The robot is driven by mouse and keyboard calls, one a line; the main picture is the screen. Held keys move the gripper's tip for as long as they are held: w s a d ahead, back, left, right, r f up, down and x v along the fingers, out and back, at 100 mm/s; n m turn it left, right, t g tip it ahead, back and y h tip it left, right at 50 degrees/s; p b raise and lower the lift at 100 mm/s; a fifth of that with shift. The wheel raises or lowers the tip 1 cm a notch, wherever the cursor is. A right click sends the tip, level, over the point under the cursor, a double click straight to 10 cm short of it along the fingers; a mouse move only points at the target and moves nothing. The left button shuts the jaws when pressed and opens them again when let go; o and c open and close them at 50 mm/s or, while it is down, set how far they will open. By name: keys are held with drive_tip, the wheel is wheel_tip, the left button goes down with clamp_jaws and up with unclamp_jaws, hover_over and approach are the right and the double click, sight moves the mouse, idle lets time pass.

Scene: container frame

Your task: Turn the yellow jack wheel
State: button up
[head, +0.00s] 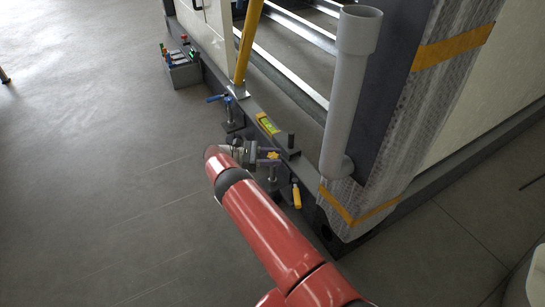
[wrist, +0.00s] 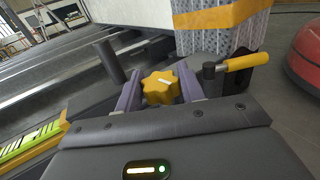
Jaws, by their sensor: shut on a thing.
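The yellow jack wheel (wrist: 160,88) is a small lobed knob with a white mark on its top. It sits between the two purple fingers of my gripper (wrist: 158,90) in the wrist view, and the fingers are shut on its sides. In the head view, the yellow wheel (head: 272,156) tops a dark screw jack at the frame's lower edge. My red arm reaches in from below, with my gripper (head: 269,156) at the wheel. The lower part of the jack is hidden in the wrist view.
A blue-handled jack (head: 229,105) stands farther along the frame. A spirit level (head: 267,125) and a dark upright peg (wrist: 108,62) are close by. A yellow-handled lever (wrist: 240,63) is right of the wheel. A grey pipe (head: 345,100) rises at right.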

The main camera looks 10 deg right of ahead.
drive_tip(key=shift+m+g, duration=0.4)
drive_tip(key=shift+g, duration=0.2)
drive_tip(key=o, duration=1)
drive_tip(key=shift+c, duration=0.2)
